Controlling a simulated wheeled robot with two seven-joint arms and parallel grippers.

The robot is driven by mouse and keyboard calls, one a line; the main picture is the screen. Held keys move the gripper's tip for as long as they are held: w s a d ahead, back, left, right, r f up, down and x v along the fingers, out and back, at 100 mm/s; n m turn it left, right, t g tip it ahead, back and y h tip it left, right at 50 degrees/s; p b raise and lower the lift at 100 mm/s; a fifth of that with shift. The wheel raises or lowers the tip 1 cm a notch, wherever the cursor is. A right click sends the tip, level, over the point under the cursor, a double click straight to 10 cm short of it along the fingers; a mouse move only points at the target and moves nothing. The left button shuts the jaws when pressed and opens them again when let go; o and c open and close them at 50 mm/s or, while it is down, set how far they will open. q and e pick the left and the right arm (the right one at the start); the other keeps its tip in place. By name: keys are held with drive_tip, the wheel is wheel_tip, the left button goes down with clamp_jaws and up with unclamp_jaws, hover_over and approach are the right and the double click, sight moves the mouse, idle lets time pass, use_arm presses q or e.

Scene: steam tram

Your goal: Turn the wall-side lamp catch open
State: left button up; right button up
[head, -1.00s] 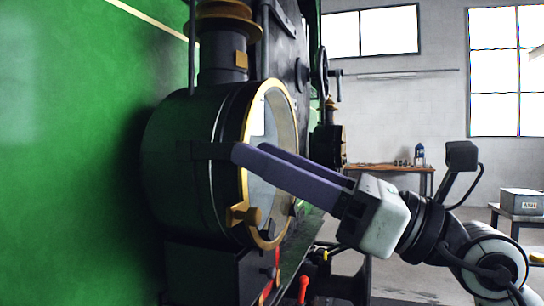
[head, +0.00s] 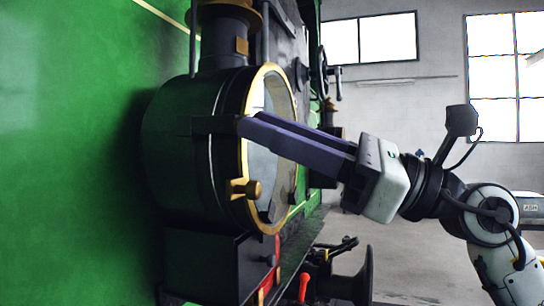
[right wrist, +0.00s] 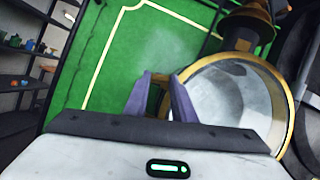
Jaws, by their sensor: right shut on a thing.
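The big round lamp (head: 203,150) has a dark body and a brass-rimmed glass front, next to the green wall (head: 70,170). My right gripper (head: 250,123) reaches in from the right, across the lamp's front, with its purple fingers at the wall-side edge of the rim, by a dark strap. In the right wrist view the fingers (right wrist: 161,80) stand beside the brass rim (right wrist: 282,95), shut on a small brownish piece, seemingly the wall-side catch (right wrist: 156,97). The fingers mostly hide it. A brass knob (head: 252,190) shows lower on the rim. My left gripper is not in view.
A dark chimney (head: 222,45) with a brass collar rises above the lamp. A red handle (head: 303,287) and a black buffer-like part (head: 352,283) are below right. Open floor lies to the right. Shelves (right wrist: 38,65) show at the left in the right wrist view.

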drive_tip(key=n+g+h, duration=0.1)
drive_tip(key=n+g, duration=0.1)
drive_tip(key=n, duration=0.3)
drive_tip(key=r+n+g, duration=0.1)
drive_tip(key=n+g, duration=0.1)
drive_tip(key=n, duration=0.3)
drive_tip(key=n+g+h+p, duration=0.1)
drive_tip(key=n+g, duration=0.1)
drive_tip(key=n, duration=0.3)
drive_tip(key=shift+w+d+r+h, duration=0.1)
drive_tip(key=shift+w+r+h, duration=0.1)
drive_tip(key=shift+h, duration=0.1)
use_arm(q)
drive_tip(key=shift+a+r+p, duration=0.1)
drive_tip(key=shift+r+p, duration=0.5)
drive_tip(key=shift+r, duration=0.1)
use_arm(e)
drive_tip(key=n+h, duration=0.1)
drive_tip(key=n, duration=0.1)
drive_tip(key=shift+n, duration=0.3)
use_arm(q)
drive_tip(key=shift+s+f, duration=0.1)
use_arm(e)
drive_tip(key=o, duration=1)
drive_tip(key=shift+o, duration=0.3)
